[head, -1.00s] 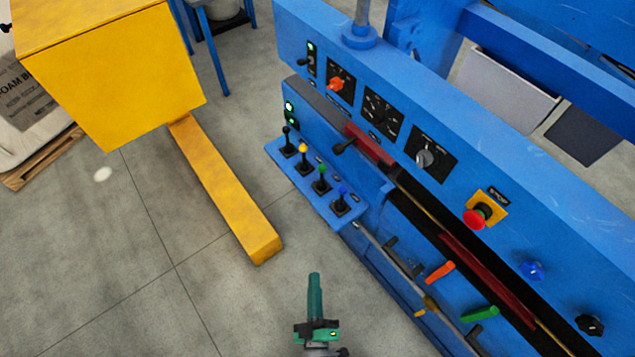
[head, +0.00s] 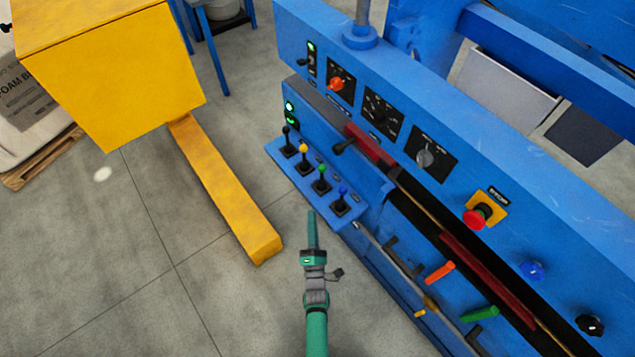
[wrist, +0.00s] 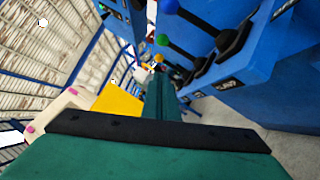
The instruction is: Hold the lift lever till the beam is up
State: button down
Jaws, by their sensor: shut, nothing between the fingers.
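A row of levers stands on a blue shelf (head: 272,150) on the machine's front. Their knobs are black (head: 287,129), yellow (head: 303,148), green (head: 321,168) and blue (head: 343,190). Their labels are too small to read in the head view, so I cannot tell which is the lift lever. My green gripper (head: 311,213) is shut and empty, just in front of the shelf's lower end and apart from the levers. In the wrist view, the blue knob (wrist: 171,6) and green knob (wrist: 162,40) are close to the gripper (wrist: 160,82). I cannot tell the beam's height.
The blue machine's panel carries dials and a red stop button (head: 475,218). Orange (head: 440,272) and green (head: 479,313) handles stick out lower right. A yellow block with a long yellow leg (head: 228,195) stands at left. Grey floor (head: 150,290) is clear between.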

send_near(322, 177)
jog(key=w+a+r, duration=0.3)
jog(key=a, duration=0.2)
jog(key=w+d+r, duration=0.2)
jog(key=d, duration=0.1)
jog(key=shift+w, duration=0.3)
